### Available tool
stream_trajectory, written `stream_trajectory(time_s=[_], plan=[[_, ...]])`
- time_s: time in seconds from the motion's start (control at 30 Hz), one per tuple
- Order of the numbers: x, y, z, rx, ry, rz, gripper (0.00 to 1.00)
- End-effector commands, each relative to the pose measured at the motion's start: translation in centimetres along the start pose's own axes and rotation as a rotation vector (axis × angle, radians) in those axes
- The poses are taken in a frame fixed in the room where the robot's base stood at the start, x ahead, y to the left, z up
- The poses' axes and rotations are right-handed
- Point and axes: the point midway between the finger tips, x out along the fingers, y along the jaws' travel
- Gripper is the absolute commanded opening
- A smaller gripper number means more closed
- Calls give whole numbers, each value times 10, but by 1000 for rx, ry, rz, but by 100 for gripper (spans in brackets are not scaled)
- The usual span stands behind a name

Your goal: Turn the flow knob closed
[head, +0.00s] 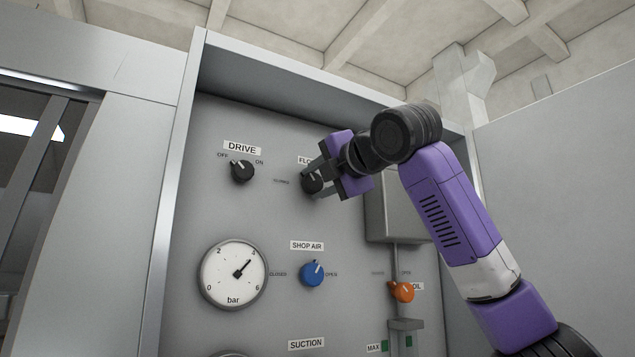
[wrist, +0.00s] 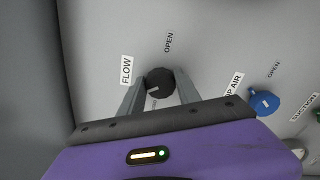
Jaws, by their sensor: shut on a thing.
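The flow knob (head: 313,184) is black and round, on the grey panel under a partly hidden FLOW label (head: 304,160). My gripper (head: 312,180) reaches it from the right and is shut on it. In the wrist view the flow knob (wrist: 160,80) sits between the two grey fingers of my gripper (wrist: 160,92), one on each side. The OPEN label (wrist: 169,42) shows above the knob there, and the FLOW label (wrist: 127,71) to its left. A small pale mark shows on the knob's lower part, but its exact direction is unclear.
The black DRIVE knob (head: 242,171) is to the left. Below are the blue SHOP AIR knob (head: 312,273), a pressure gauge (head: 233,274) and an orange knob (head: 402,291). A grey box (head: 393,220) stands out of the panel below my wrist. Cabinet walls frame the panel.

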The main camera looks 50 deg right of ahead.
Motion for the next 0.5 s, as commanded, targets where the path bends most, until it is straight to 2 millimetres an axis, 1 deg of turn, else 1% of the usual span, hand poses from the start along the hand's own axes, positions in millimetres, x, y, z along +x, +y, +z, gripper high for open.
stream_trajectory(time_s=[0.5], plan=[[0, -1, -3, -493, 6, -4, 0]])
